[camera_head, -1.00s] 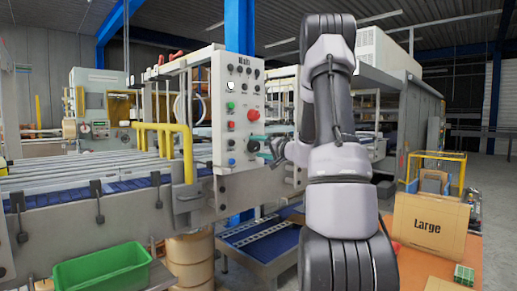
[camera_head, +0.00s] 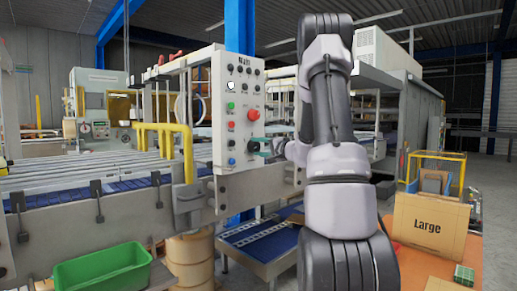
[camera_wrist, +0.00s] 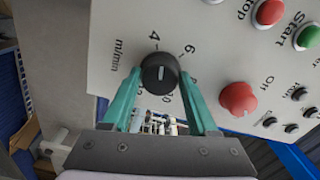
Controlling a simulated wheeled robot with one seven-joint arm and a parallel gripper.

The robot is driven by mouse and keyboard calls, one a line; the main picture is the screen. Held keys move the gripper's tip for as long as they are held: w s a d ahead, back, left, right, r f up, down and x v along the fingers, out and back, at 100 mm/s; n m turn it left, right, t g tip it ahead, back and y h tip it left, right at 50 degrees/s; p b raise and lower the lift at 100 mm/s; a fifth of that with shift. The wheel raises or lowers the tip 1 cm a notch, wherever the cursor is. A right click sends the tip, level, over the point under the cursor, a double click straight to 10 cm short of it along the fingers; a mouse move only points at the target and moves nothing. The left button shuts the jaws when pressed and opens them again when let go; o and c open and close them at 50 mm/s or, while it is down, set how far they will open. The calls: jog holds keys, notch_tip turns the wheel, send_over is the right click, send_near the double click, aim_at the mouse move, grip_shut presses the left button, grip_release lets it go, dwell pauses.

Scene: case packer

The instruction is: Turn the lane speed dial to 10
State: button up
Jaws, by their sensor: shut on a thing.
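The lane speed dial (camera_wrist: 160,76) is a round black knob with a white line, on the pale control panel (camera_wrist: 215,62). In the wrist view its line stands nearly upright in the picture, toward the gap between the printed 4 and 6. Numbers past 6 are partly covered by a finger. My gripper (camera_wrist: 160,82) is shut on the dial, one teal finger on each side of it. In the head view my gripper (camera_head: 257,147) is at the lower right of the panel, and the dial is small and hard to read.
A red knob (camera_wrist: 238,98) sits close to the right finger in the wrist view, with Stop (camera_wrist: 269,12) and Start (camera_wrist: 307,37) buttons above. In the head view, a green bin (camera_head: 103,270) stands at lower left and a "Large" carton (camera_head: 430,225) at right.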

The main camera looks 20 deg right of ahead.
jog(key=m, duration=0.4)
jog(key=shift+m, duration=0.3)
jog(key=m, duration=0.3)
jog(key=shift+m, duration=0.4)
jog(key=m, duration=0.3)
jog(key=shift+m, duration=0.3)
jog(key=m, duration=0.4)
jog(key=shift+f+m, duration=0.1)
jog(key=shift+m, duration=0.2)
jog(key=m, duration=1.2)
jog(key=shift+m, duration=1.9)
